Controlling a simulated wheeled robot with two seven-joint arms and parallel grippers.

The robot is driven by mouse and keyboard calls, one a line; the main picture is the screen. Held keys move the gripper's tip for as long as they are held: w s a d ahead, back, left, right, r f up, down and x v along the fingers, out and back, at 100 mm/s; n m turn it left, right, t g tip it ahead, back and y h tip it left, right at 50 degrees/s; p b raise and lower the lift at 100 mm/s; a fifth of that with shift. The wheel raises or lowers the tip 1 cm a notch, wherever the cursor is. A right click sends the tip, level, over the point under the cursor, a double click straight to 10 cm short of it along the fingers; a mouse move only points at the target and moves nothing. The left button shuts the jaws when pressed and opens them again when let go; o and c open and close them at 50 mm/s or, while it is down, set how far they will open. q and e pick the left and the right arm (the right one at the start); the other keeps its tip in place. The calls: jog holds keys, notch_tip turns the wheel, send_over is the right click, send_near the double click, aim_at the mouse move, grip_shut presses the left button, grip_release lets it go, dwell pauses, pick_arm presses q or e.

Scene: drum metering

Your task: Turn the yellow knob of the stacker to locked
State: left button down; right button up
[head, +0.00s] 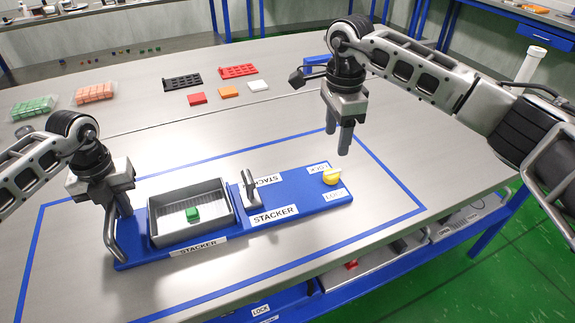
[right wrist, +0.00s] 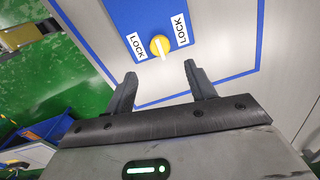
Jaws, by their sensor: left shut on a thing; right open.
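The blue stacker (head: 290,193) lies on the table inside a blue tape outline. Its yellow knob (head: 331,179) is at the right end, between two labels that appear to read LOCK. In the right wrist view the yellow knob (right wrist: 157,46) has a white pointer running toward my gripper, with a label on each side. My right gripper (head: 339,142) is open and empty above the knob, apart from it; its fingers also show in the right wrist view (right wrist: 160,75). My left gripper (head: 119,208) is shut on the grey handle (head: 110,240) at the stacker's left end.
A grey upright lever (head: 248,188) stands mid-stacker. Black and red racks (head: 238,71), coloured blocks (head: 228,92) and clear boxes (head: 94,93) lie farther back. The table right of the stacker is bare.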

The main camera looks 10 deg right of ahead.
aim_at(332, 173)
notch_tip(332, 173, down, 10)
jog(key=m, duration=2.5)
jog(key=shift+f+m, duration=0.1)
jog(key=shift+m, duration=0.2)
jog(key=c, duration=1)
